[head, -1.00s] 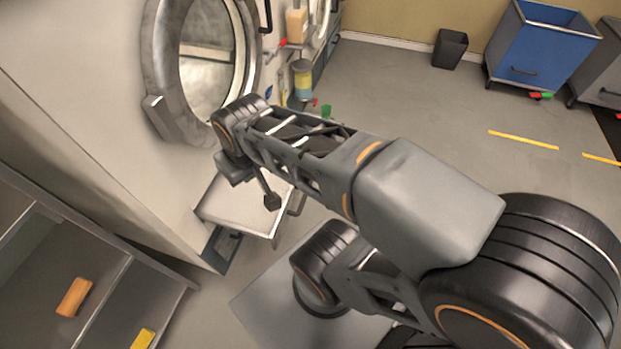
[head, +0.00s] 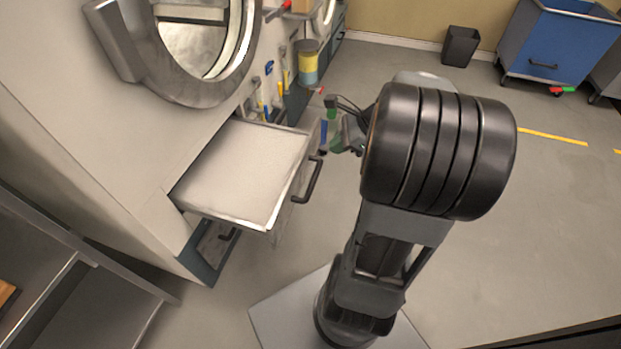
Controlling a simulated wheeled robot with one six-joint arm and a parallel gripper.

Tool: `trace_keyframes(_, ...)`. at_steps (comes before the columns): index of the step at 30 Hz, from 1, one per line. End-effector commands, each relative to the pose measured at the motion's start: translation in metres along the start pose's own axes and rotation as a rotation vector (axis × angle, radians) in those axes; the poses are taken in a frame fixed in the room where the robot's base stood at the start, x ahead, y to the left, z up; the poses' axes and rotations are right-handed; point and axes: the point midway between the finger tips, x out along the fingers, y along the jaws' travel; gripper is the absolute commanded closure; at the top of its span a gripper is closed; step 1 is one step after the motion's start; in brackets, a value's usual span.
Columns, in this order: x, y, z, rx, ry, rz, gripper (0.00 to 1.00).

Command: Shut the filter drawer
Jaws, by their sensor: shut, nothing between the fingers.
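The filter drawer (head: 245,170) stands pulled out from the front of the pale machine (head: 110,140), below the round door. Its flat pale top and front edge show, with a dark bar handle (head: 311,180) on its front. My gripper (head: 332,104) is small and partly hidden behind my arm's large dark joint. It is shut and empty, beyond the drawer's front right corner in the picture and apart from the handle.
The round metal door ring (head: 185,90) juts out above the drawer. Tools and a yellow-banded container (head: 308,65) hang along the machine's side. A shelf unit (head: 95,305) stands at lower left. A black bin (head: 460,46) and blue cart (head: 558,42) stand far back.

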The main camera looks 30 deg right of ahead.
Motion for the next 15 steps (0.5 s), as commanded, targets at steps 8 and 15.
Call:
trace_keyframes(8,0.016,-0.015,-0.052,0.27,-0.097,-0.075,1.0)
trace_keyframes(15,0.046,-0.018,-0.053,0.294,-0.107,-0.079,1.0)
